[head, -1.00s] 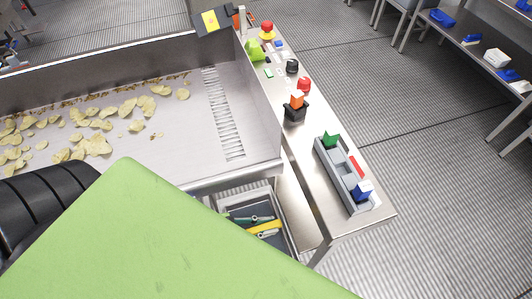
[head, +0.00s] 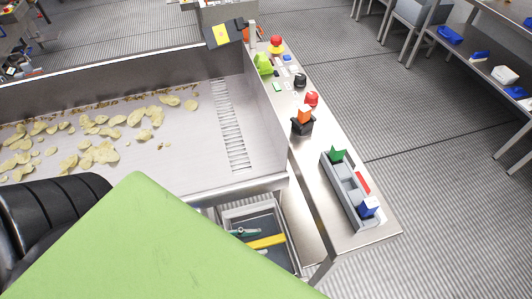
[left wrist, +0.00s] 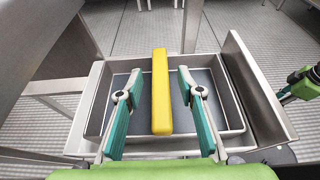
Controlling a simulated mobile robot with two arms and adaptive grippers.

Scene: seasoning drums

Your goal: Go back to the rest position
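My left gripper (left wrist: 160,72) is open, its two teal fingers spread on either side of a long yellow bar (left wrist: 161,92). There is a gap between the bar and each finger. The bar lies over a metal bin (left wrist: 97,104) with a dark floor. In the head view the yellow bar (head: 266,241) and part of a teal finger show in the bin (head: 227,213), beyond my large green arm link. A green and dark part, seemingly my right gripper (left wrist: 300,84), is cut off at the right edge of the left wrist view; its fingers are unclear.
A metal trough (head: 190,150) with yellow chips stands left of the bin. A narrow steel ledge (head: 350,242) holds a grey tray (head: 342,188) with colored blocks and several small items. Floor is open to the right; a shelf (head: 505,100) stands beyond.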

